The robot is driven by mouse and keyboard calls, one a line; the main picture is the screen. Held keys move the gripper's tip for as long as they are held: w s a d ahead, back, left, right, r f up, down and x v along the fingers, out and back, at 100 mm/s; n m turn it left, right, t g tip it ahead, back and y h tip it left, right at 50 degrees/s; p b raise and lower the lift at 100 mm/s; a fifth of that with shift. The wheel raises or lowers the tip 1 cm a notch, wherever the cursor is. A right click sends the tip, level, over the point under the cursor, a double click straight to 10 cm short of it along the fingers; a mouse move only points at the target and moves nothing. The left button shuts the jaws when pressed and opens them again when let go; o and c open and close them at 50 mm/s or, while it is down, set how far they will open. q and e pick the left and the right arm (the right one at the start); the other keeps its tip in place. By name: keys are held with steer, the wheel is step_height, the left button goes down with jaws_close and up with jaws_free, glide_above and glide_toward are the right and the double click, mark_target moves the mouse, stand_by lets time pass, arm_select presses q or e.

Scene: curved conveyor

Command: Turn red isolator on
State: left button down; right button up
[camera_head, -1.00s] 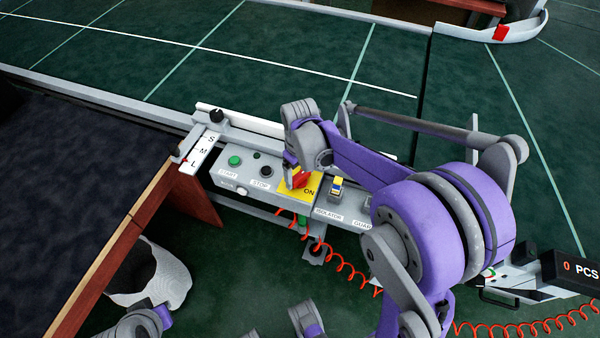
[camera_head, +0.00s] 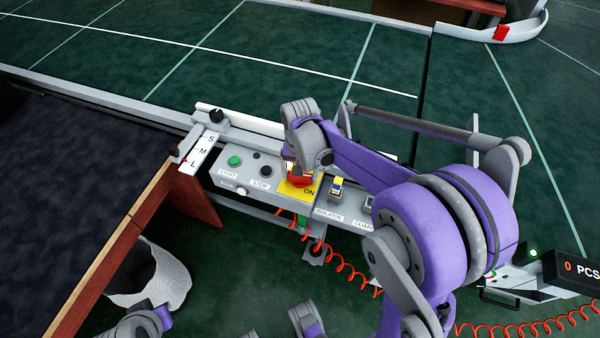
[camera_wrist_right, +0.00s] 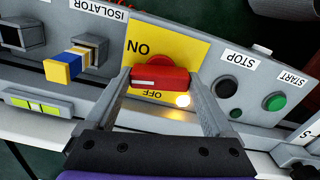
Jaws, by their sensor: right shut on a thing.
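The red isolator handle (camera_head: 301,181) sits on a yellow plate (camera_head: 286,190) marked ON in the head view. In the right wrist view the red handle (camera_wrist_right: 160,77) lies crosswise between the ON and OFF labels, its white mark toward the left. My right gripper (camera_wrist_right: 161,84) is shut on the handle, one finger at each end. In the head view my right gripper (camera_head: 299,172) comes down over the handle and partly hides it. A bright spot (camera_wrist_right: 183,100) glows beside OFF.
The control box has a green START button (camera_head: 234,160), a black STOP button (camera_head: 265,171) and a yellow-blue padlock-like block (camera_head: 338,187). A red coiled cable (camera_head: 345,270) hangs below. A dark table (camera_head: 70,170) stands left; the green conveyor (camera_head: 300,60) lies behind.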

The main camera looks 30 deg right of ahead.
steer(key=shift+m, duration=1.1)
steer(key=o, duration=1.1)
step_height(320, 180, up, 11)
steer(key=shift+f+p, duration=0.1)
steer(key=shift+p, duration=0.7)
steer(key=s+a+r+n+t+p, duration=0.1)
steer(key=s+a+n+p, duration=0.1)
steer(key=s, duration=0.3)
steer(key=s+a+r+n+t+p, duration=0.1)
steer(key=s+a+n+t+p, duration=0.1)
steer(key=s+n+p, duration=0.1)
steer(key=s+a+r+n+t+p, duration=0.1)
steer(key=s+a+n+t+p, duration=0.1)
steer(key=s+n, duration=0.2)
steer(key=shift+s+a+n, duration=0.2)
steer(key=shift+s, duration=0.7)
steer(key=shift+s+a+n, duration=0.15)
steer(key=shift+s+n, duration=0.05)
steer(key=shift+s, duration=0.65)
